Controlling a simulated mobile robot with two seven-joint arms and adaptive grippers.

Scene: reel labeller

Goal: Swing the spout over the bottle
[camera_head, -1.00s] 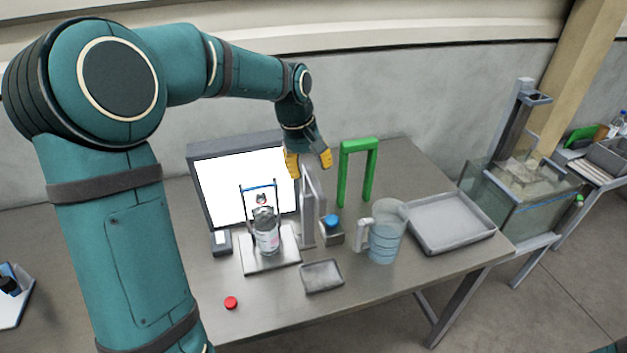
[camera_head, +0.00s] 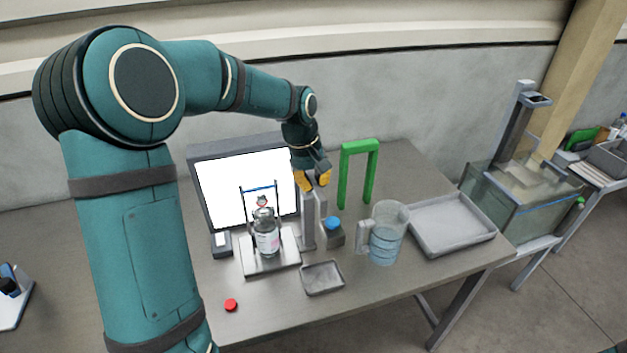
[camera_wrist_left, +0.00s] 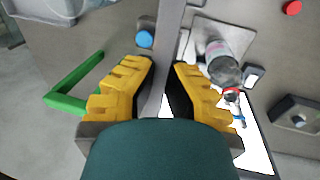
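The clear bottle (camera_head: 266,238) with a pink-marked label stands upright on a white plate in front of the screen. It also shows in the left wrist view (camera_wrist_left: 222,62). The spout is a grey upright with a bar (camera_head: 308,222), just right of the bottle; its bar runs between my fingers in the left wrist view (camera_wrist_left: 170,30). The spout's outlet is not clearly visible. My right gripper is not in view.
A blue-topped grey block (camera_head: 333,229), a green arch (camera_head: 343,178), a water jug (camera_head: 384,245) and a grey tray (camera_head: 425,244) are on the right. A small dish (camera_head: 322,290) and red button (camera_head: 231,305) are in front. The monitor (camera_head: 222,190) stands behind the bottle.

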